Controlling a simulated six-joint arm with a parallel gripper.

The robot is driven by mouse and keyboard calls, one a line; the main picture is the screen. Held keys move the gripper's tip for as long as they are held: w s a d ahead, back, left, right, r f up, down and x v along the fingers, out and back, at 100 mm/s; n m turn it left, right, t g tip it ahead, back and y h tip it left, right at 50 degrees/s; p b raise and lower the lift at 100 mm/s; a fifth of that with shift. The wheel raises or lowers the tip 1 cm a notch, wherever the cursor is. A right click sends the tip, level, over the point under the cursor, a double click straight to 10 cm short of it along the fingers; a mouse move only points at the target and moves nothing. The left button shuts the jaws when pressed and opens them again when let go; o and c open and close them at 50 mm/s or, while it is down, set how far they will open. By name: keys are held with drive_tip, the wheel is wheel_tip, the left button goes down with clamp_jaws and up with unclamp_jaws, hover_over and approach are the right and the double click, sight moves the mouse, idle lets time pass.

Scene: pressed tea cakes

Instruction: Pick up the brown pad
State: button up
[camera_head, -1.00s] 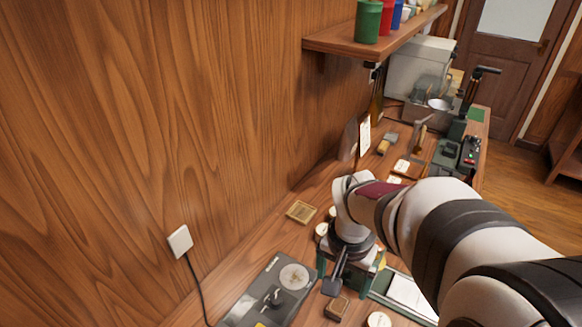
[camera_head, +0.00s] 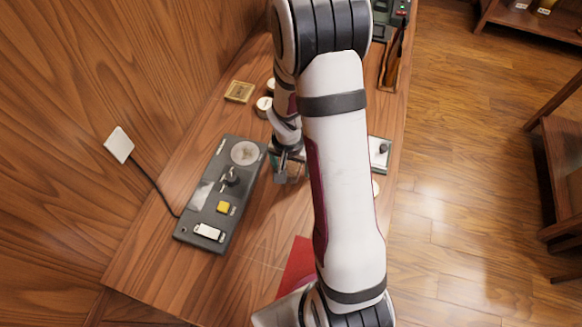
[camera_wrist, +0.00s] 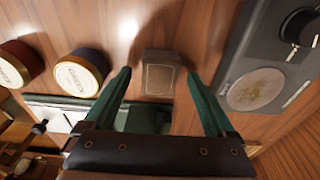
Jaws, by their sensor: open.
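The brown pad (camera_wrist: 158,76) is a small, dark brown block with a paler framed top, lying on the wooden table in the wrist view. My gripper (camera_wrist: 159,74) is open, with one green finger to the left of the pad and one to the right. A gap shows on both sides, and neither finger appears to touch it. I cannot tell whether the fingertips are down at the pad's height. In the head view my gripper (camera_head: 288,170) is low over the table beside the grey device, and the pad is hidden there.
The grey device (camera_head: 205,206) with a round plate is left of my gripper; it also shows in the wrist view (camera_wrist: 240,62). Two round tins (camera_wrist: 80,72) stand left of the pad. A tan square piece (camera_head: 239,91) lies near the wall. A red sheet (camera_head: 298,264) lies nearer.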

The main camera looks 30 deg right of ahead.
sight(295, 170)
drive_tip(key=c, duration=1.4)
drive_tip(key=shift+r, duration=0.15)
drive_tip(key=r, duration=0.4)
drive_tip(key=shift+s+d+r, duration=0.3)
drive_tip(key=shift+s+d, duration=0.05)
drive_tip(key=shift+d, duration=0.05)
drive_tip(key=s+d+r, duration=0.4)
drive_tip(key=s, duration=0.1)
drive_tip(key=s+d+r, duration=0.2)
drive_tip(key=s+d, duration=0.1)
drive_tip(key=shift+d+r, duration=0.1)
drive_tip(key=shift+r, duration=0.05)
